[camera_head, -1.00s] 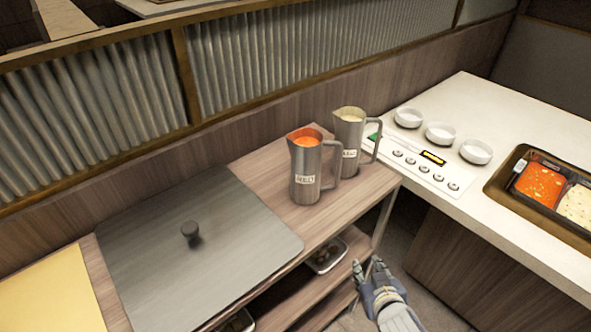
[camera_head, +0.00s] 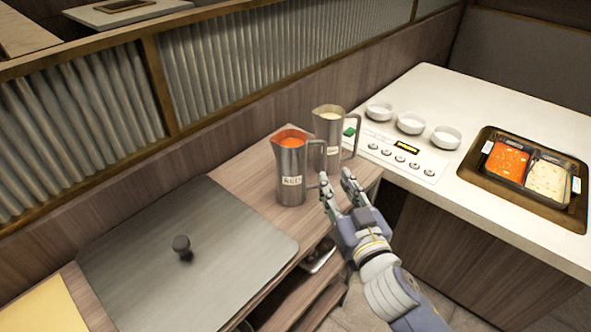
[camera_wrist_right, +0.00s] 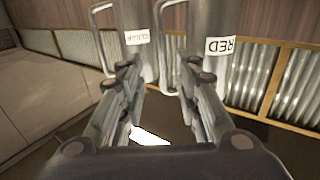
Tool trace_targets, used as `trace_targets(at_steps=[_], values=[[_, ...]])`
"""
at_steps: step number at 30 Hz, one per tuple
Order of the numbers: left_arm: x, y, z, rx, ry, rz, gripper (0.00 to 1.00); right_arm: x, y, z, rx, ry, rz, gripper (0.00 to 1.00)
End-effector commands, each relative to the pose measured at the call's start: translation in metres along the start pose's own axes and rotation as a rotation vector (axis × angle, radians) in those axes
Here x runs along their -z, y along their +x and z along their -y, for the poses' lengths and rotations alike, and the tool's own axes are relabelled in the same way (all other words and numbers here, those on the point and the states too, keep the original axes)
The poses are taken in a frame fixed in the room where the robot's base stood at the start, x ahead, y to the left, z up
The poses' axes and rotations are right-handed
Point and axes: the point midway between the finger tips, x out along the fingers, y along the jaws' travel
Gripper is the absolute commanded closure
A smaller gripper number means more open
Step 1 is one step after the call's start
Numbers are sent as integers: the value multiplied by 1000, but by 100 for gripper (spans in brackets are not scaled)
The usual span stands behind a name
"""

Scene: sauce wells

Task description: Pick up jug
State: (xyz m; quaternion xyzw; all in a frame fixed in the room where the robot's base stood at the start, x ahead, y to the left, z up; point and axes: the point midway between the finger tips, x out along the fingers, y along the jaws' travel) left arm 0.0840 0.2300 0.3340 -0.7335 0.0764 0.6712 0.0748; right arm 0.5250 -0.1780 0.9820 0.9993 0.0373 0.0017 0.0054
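The RED jug (camera_head: 291,181) is a steel pitcher with orange-red sauce, upright on the wooden counter, its handle facing right. A second steel jug (camera_head: 331,122) with pale sauce stands just behind it to the right. My right gripper (camera_head: 336,182) is open and empty, its fingertips close to the RED jug's handle side. In the right wrist view the RED jug (camera_wrist_right: 208,75) is ahead on the right and the other jug (camera_wrist_right: 134,22), its label reading CLEAR, on the left. The RED jug's handle shows between the open fingers. My left gripper is not in view.
A steel lid (camera_head: 190,262) with a knob covers the counter at left. A white counter (camera_head: 443,88) at right holds several small bowls (camera_head: 411,123), a button panel (camera_head: 402,156) and a sauce tray (camera_head: 471,171). A corrugated partition (camera_head: 240,70) runs behind the jugs.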

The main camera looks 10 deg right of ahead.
Motion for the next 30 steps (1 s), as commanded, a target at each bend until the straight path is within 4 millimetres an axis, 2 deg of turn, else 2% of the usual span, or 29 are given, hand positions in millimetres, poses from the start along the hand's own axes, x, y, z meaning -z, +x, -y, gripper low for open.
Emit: trace_targets(at_steps=[3, 11, 16, 21, 29, 30], values=[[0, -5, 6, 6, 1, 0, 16, 2, 17, 0, -1, -1, 0, 69], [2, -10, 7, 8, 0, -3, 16, 3, 35, 0, -1, -1, 2, 69], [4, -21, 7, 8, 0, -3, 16, 10, 58, 2, -1, -2, 1, 69], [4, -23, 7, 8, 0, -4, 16, 7, 76, 2, -1, -1, 2, 69], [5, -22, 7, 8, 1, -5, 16, 5, 79, 2, -1, 0, 3, 69], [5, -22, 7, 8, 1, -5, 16, 5, 79, 2, -1, 0, 3, 74]])
